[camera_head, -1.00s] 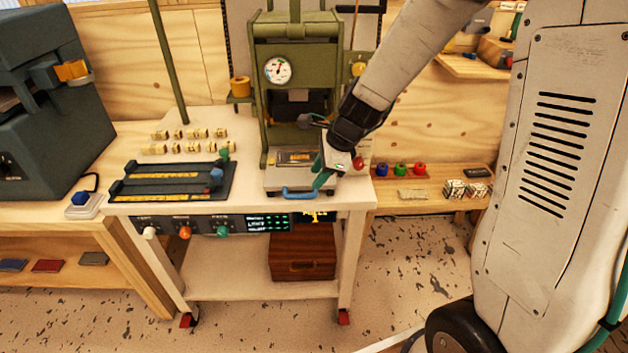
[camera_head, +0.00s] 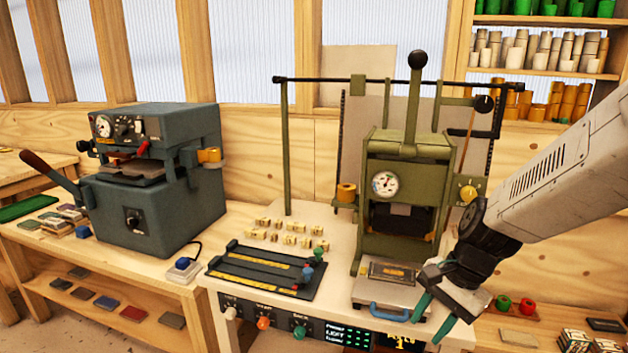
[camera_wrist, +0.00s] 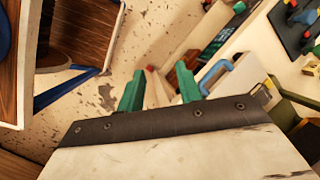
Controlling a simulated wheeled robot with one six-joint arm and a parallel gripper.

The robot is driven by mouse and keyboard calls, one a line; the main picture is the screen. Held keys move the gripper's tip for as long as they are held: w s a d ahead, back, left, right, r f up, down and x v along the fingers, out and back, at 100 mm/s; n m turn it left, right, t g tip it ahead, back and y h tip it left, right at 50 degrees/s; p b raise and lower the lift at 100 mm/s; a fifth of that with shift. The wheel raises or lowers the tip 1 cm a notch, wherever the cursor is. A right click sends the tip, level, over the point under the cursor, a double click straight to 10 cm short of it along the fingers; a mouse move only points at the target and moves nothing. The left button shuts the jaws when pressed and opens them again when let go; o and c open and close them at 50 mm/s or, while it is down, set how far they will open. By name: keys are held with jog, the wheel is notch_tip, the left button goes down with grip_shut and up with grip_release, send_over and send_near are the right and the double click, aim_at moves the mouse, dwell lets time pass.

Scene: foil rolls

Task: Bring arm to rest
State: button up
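My gripper (camera_head: 432,315) is at the front right corner of the white press cart, beside the green press (camera_head: 408,190). In the wrist view its two green fingers (camera_wrist: 160,90) stand apart with nothing between them. The press's sliding tray with a blue handle (camera_head: 388,311) is just left of my gripper in the head view. The blue handle also shows in the wrist view (camera_wrist: 214,74), close to the right finger.
A blue-grey press (camera_head: 150,180) stands on the left bench. A black rack (camera_head: 265,268) and several small tan blocks (camera_head: 285,232) lie on the cart top. Red and green spools (camera_head: 515,303) sit at the right. Shelves with foil rolls (camera_head: 540,50) hang behind.

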jog(key=s+d+r+n+h, duration=0.2)
jog(key=s+r+n, duration=0.3)
jog(key=s, duration=0.4)
jog(key=s+d+r+n+t+h, duration=0.1)
jog(key=s+d+r+n, duration=0.2)
jog(key=s+r+n, duration=0.2)
jog(key=s+r, duration=0.2)
jog(key=s, duration=0.1)
jog(key=shift+s+r+n+t+h, duration=0.3)
jog(key=shift+s+r+h, duration=0.05)
jog(key=shift+h, duration=0.05)
